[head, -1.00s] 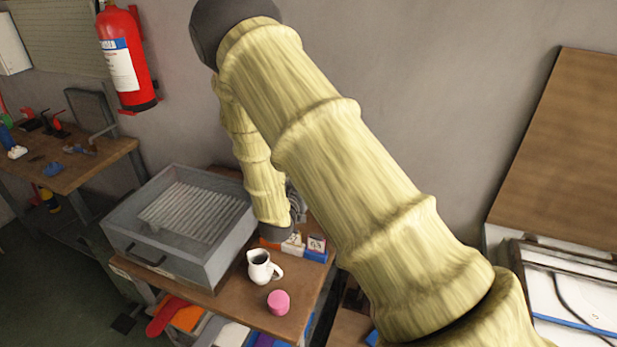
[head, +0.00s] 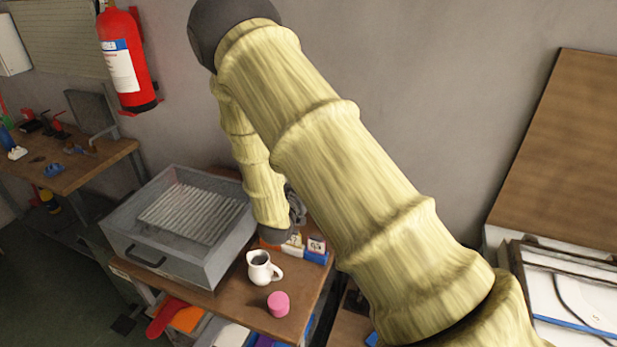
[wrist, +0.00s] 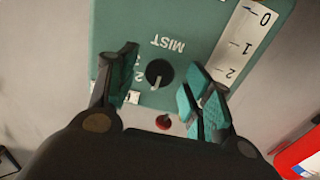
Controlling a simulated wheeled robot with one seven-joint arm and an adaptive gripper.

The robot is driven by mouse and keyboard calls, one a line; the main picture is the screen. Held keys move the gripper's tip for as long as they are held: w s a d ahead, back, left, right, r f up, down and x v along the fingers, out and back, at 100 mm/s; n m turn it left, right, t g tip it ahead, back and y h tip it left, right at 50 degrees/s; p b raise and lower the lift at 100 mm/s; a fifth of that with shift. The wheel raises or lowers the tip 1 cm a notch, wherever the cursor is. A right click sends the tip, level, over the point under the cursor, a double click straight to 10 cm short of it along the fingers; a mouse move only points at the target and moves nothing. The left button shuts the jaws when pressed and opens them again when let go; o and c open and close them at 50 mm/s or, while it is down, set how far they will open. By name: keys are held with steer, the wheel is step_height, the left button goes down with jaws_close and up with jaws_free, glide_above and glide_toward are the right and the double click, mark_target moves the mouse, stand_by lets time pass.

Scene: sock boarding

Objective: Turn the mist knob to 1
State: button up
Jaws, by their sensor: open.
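In the wrist view, the green panel (wrist: 195,22) has an upside-down MIST label and a round black knob (wrist: 159,72) with a pale pointer mark toward the picture's bottom. Small white digits beside the knob are partly covered by the left finger; I cannot read the setting surely. My gripper (wrist: 163,66) is open, one finger on each side of the knob, with gaps visible between the fingers and the knob. In the head view my arm hides most of the gripper, and the panel cannot be made out.
In the wrist view, a red button (wrist: 163,122) sits below the knob, and a white strip (wrist: 240,45) marked 0, 1, 2 is at right. In the head view, a white pitcher (head: 259,268), pink cylinder (head: 278,304) and grey metal tray box (head: 165,262) stand on the wooden table.

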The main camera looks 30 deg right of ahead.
steer(key=v, duration=1.1)
steer(key=shift+s+a, duration=0.25)
steer(key=shift+a, duration=0.05)
